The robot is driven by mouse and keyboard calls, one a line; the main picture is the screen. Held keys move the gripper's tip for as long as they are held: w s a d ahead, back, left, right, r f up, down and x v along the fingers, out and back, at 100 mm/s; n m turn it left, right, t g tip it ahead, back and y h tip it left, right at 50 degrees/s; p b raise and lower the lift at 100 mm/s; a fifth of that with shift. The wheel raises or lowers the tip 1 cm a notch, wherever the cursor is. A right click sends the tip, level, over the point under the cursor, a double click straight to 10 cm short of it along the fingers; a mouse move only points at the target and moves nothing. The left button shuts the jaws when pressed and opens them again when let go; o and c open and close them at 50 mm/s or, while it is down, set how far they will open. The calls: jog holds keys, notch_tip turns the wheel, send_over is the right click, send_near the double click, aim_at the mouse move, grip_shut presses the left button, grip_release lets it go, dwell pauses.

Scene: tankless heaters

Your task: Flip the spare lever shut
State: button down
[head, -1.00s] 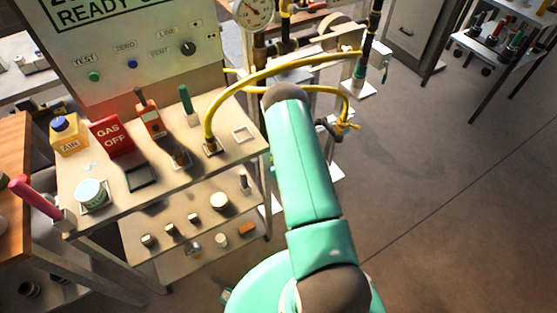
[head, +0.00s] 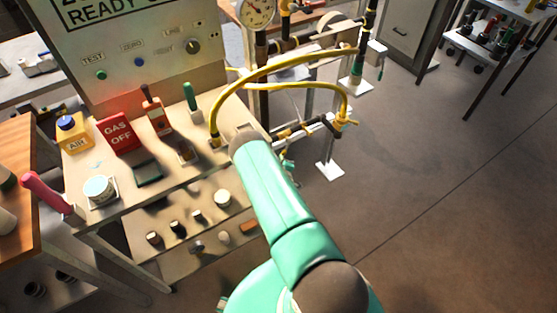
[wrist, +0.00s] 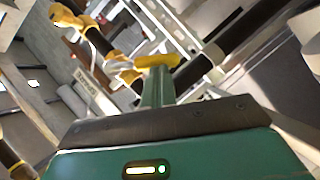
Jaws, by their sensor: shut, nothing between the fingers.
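In the wrist view, my gripper (wrist: 157,72) is shut and empty, with its green fingers pointing up the picture. A yellow lever-like handle (wrist: 172,60) lies across the view right at the fingertips, beside a dark pipe (wrist: 192,73). I cannot tell whether the fingers touch it, nor whether it is the spare lever. More yellow fittings (wrist: 118,62) sit to its left. In the head view, my gripper is not clearly visible; my green arm covers part of the pipework (head: 312,130) beside the bench.
The bench (head: 135,200) at left holds a red "GAS OFF" block (head: 117,133), a yellow box (head: 73,132) and small parts. A yellow hose (head: 270,73) arches from the bench to the pipework. A gauge (head: 257,10) stands behind. The floor (head: 450,180) at right is clear.

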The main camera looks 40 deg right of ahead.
jog(key=d+f, duration=0.2)
jog(key=d, duration=0.1)
jog(key=shift+d+f, duration=0.25)
jog(key=shift+f, duration=0.15)
jog(key=shift+s+d, duration=0.1)
jog(key=shift+d, duration=0.05)
dwell(0.6)
jog(key=v, duration=1.3)
jog(key=shift+s+a, duration=0.2)
jog(key=shift+a, duration=0.2)
jog(key=shift+f, duration=0.1)
